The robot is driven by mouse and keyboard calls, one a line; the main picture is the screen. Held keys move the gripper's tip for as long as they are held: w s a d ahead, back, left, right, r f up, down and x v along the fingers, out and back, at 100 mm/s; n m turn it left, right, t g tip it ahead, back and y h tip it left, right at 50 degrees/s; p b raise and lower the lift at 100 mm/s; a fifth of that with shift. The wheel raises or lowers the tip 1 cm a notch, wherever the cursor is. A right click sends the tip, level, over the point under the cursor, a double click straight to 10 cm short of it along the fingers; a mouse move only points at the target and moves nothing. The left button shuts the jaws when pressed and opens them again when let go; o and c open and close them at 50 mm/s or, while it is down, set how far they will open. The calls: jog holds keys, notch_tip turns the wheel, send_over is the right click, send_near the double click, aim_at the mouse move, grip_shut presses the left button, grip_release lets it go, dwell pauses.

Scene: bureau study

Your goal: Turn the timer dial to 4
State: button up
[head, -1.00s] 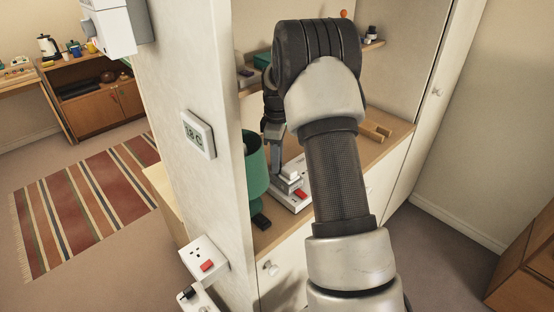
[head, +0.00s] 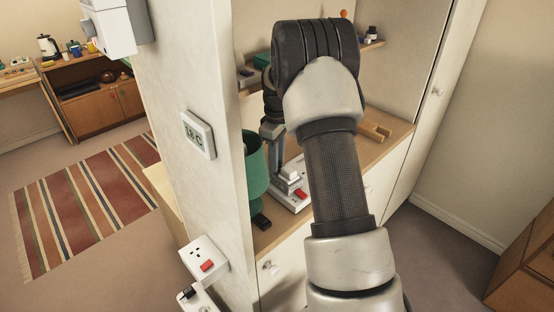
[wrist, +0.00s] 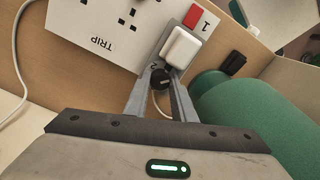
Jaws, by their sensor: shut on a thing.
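The black timer dial (wrist: 160,78) shows in the wrist view between the two fingers of my gripper (wrist: 163,88), beside a white block (wrist: 181,47) on a white socket panel (wrist: 95,30). My gripper is shut on the dial. A pale mark is on the dial, but the number it points to cannot be read. In the head view my gripper (head: 281,172) reaches down to the panel (head: 292,202) on the wooden counter. The dial is hidden there by the fingers and the white block.
A green cylinder (wrist: 250,120) stands close beside my gripper; it also shows in the head view (head: 256,170). A small black object (head: 261,222) lies in front of it. A red switch (wrist: 193,16) is on the panel. A wall edge (head: 205,190) is at left.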

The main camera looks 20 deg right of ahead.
jog(key=m, duration=0.4)
jog(key=shift+m, duration=0.3)
jog(key=m, duration=0.3)
jog(key=shift+m, duration=0.4)
jog(key=m, duration=0.3)
jog(key=shift+m+p, duration=0.4)
jog(key=shift+m, duration=1.6)
jog(key=o, duration=0.8)
jog(key=shift+r, duration=0.1)
